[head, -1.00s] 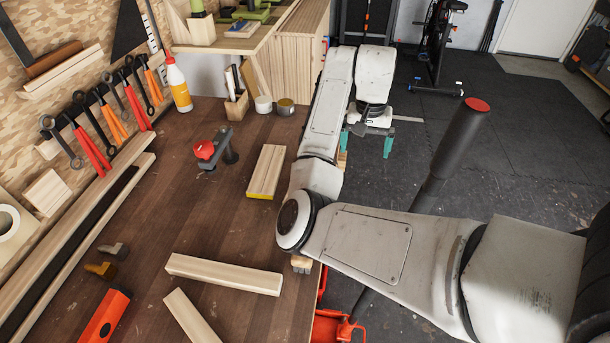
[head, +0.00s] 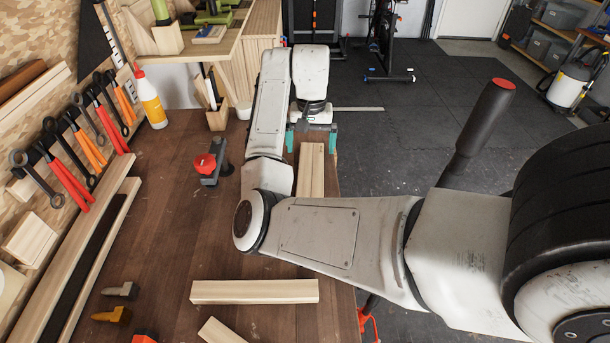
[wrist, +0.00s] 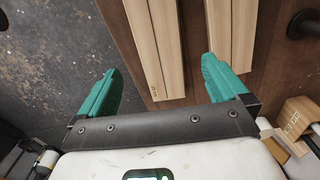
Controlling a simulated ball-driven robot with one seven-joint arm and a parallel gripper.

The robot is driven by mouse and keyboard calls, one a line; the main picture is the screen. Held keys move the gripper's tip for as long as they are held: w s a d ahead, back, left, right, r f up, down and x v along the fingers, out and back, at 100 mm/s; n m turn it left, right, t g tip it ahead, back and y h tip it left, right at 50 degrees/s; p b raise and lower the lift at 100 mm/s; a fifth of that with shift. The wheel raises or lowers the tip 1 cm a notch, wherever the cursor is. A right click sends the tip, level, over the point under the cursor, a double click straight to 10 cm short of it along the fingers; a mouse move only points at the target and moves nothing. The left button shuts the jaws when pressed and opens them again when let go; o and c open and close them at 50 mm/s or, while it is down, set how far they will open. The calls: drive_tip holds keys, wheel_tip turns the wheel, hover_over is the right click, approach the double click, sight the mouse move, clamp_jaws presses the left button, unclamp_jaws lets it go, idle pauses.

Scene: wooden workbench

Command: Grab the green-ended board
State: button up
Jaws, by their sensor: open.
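A pale wooden board (head: 311,178) lies near the bench's right edge, partly behind my arm in the head view. No green end shows in either current view. In the wrist view this board (wrist: 157,45) runs between my two teal fingers, with its plain far end in sight. My gripper (head: 311,142) is open over the board's far part, fingers on either side of it. It also shows in the wrist view (wrist: 161,66), apart from the board. A second board (wrist: 231,35) lies beside it, close to the right finger; my arm hides it in the head view.
Another board (head: 254,291) lies crosswise at the near side of the bench (head: 165,230), with part of one more (head: 220,331) below it. A red-topped clamp (head: 207,165) stands left of my arm. Tools hang along the left wall.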

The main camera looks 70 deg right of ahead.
sight(311, 172)
wheel_tip(311, 172, down, 4)
drive_tip(key=shift+r+b, duration=0.15)
drive_tip(key=shift+b, duration=0.4)
drive_tip(key=shift+s+a+f, duration=0.1)
drive_tip(key=shift+s+f, duration=0.05)
drive_tip(key=shift+f, duration=2.35)
drive_tip(key=c, duration=1.1)
